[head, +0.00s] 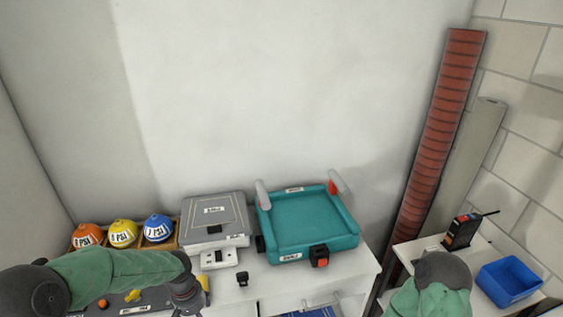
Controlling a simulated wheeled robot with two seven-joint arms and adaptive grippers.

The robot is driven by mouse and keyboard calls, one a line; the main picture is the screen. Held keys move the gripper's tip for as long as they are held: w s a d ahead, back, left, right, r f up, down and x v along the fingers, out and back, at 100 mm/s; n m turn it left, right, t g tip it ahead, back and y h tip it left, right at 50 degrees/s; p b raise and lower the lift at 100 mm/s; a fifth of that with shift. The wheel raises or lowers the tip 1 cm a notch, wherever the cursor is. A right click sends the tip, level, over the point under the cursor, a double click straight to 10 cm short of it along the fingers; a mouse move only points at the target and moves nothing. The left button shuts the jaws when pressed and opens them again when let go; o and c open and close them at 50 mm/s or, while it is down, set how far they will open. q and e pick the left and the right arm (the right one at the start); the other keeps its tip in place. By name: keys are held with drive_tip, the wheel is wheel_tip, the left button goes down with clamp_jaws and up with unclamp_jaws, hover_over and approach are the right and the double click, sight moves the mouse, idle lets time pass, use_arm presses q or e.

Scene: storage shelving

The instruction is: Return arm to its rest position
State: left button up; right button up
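My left arm, in a green sleeve, reaches in from the lower left over the front of the white bench. The dark wrist and gripper (187,296) at its end point down at the bottom edge of the head view. The fingers are too cut off to tell open from shut, and nothing held shows. My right arm shows only as a green and grey elbow at the bottom right. Its gripper is out of view.
A blue bin (509,283) and a black radio (461,232) stand right, past a red-brown column (440,130).

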use_arm(q)
drive_tip(key=s+d+f+h, duration=0.1)
drive_tip(key=s+d+f, duration=0.6)
drive_tip(key=f, duration=0.3)
drive_tip(key=s+d+f+h, duration=0.2)
drive_tip(key=s+d+f, duration=0.5)
drive_tip(key=s+f, duration=0.2)
drive_tip(key=shift+s+f, duration=0.25)
drive_tip(key=shift+f, duration=0.4)
